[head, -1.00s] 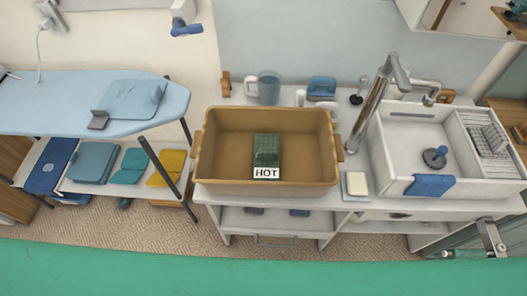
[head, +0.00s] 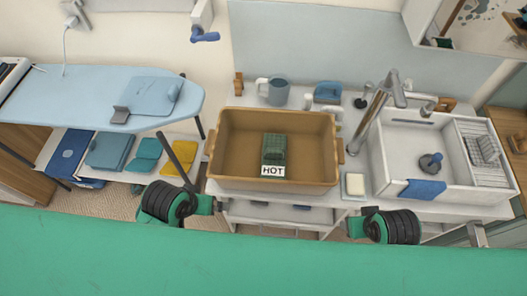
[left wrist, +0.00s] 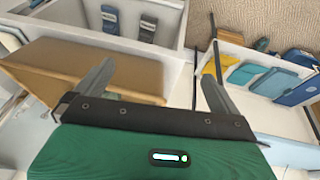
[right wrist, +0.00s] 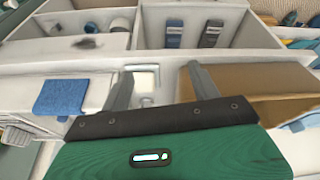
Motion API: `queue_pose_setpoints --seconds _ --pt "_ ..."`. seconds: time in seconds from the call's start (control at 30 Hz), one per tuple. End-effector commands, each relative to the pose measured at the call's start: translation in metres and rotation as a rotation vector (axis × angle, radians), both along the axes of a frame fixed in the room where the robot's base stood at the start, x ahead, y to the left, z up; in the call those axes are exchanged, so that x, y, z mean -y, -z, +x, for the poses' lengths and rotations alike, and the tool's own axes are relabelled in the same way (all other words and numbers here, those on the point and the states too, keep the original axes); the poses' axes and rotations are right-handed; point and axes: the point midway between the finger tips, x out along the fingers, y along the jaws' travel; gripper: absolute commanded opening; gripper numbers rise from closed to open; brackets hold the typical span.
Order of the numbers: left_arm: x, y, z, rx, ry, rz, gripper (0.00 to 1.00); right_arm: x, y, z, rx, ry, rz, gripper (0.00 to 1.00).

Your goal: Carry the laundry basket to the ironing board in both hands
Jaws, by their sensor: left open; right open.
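The laundry basket (head: 305,150) is a tan rectangular tub standing upright on the white counter, with a handle at each end. A dark green item (head: 274,147) with a "HOT" label (head: 273,171) is inside it. The ironing board (head: 50,100), light blue, is at the left. My left gripper (left wrist: 158,80) is open and empty, with the basket (left wrist: 85,68) behind its left finger. My right gripper (right wrist: 160,78) is open and empty, with the basket (right wrist: 265,80) to its right.
A sink (head: 400,150) with a tall faucet and a blue cloth (head: 426,188) is right of the basket. A soap bar (head: 355,184) lies between them. A mug (head: 275,92) stands behind. A folded cloth (head: 150,95) covers part of the board; folded laundry (head: 110,150) lies below.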

Motion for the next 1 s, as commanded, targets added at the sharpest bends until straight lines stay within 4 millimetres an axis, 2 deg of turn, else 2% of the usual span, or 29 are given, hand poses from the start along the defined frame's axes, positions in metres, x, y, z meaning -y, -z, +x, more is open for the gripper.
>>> queue_pose_setpoints --seconds 0.1,0.3,0.5,0.77,1.0 --pt "0.018 -0.010 0.021 -0.016 -0.060 -0.069 1.00 0.000 -0.010 0.014 0.011 0.014 0.007 0.62" --pt "0.047 -0.015 0.059 -0.092 -0.206 -0.172 1.00 -0.001 -0.015 0.044 0.024 0.039 0.023 0.62" --pt "0.061 -0.016 0.098 -0.201 -0.414 -0.223 1.00 -0.004 -0.019 0.081 0.035 0.067 0.046 0.62" --pt "0.053 -0.021 0.144 -0.308 -0.724 -0.215 1.00 -0.007 -0.028 0.123 0.048 0.094 0.072 0.62" --pt "0.017 -0.037 0.194 -0.359 -1.130 -0.169 1.00 -0.011 -0.042 0.166 0.060 0.119 0.100 0.62"
